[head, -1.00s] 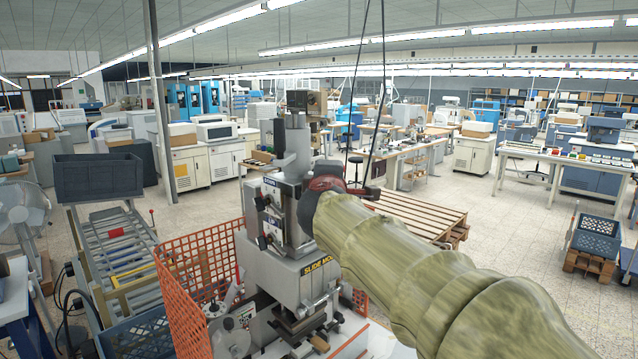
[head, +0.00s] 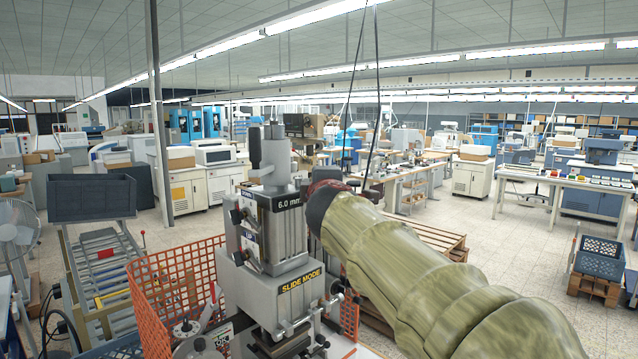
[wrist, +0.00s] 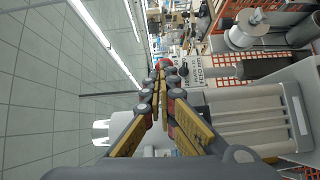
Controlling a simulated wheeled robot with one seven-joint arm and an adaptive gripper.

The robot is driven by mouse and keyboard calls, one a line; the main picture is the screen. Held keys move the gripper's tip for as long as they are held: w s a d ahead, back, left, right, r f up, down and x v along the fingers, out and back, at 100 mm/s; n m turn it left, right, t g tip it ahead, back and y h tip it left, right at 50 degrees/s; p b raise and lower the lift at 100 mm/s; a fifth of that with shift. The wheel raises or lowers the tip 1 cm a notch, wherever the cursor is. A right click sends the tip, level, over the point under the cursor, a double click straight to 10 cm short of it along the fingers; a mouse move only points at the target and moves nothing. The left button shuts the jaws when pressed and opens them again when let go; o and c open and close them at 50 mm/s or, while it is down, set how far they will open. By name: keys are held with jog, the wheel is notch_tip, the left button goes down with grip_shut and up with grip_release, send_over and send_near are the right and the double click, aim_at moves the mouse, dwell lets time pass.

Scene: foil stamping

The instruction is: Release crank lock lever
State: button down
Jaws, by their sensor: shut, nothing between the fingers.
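The grey stamping press (head: 275,235) stands in the middle of the head view, with a "6.0 mm" label on its head and a yellow "SLIDE MODE" label on its body. Black knobs (head: 238,216) stick out on its left side. I cannot pick out the crank lock lever with certainty. My gripper (wrist: 160,68) shows in the wrist view with its fingers shut and empty. A small red thing (wrist: 161,62) shows at or just beyond the fingertips; contact cannot be told. In the head view my forearm comes from the lower right and hides most of the gripper beside the press head.
An orange mesh fence (head: 178,295) runs along the press's left. A roller conveyor (head: 105,262) with a dark crate (head: 92,198) stands further left. A wooden pallet (head: 425,238) lies behind my arm. Spools (wrist: 247,32) show at upper right in the wrist view.

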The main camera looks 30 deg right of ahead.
jog(key=shift+w+d+b, duration=0.25)
jog(key=shift+d+b, duration=0.05)
jog(key=shift+d, duration=0.25)
dwell(1.5)
jog(key=shift+s, duration=0.15)
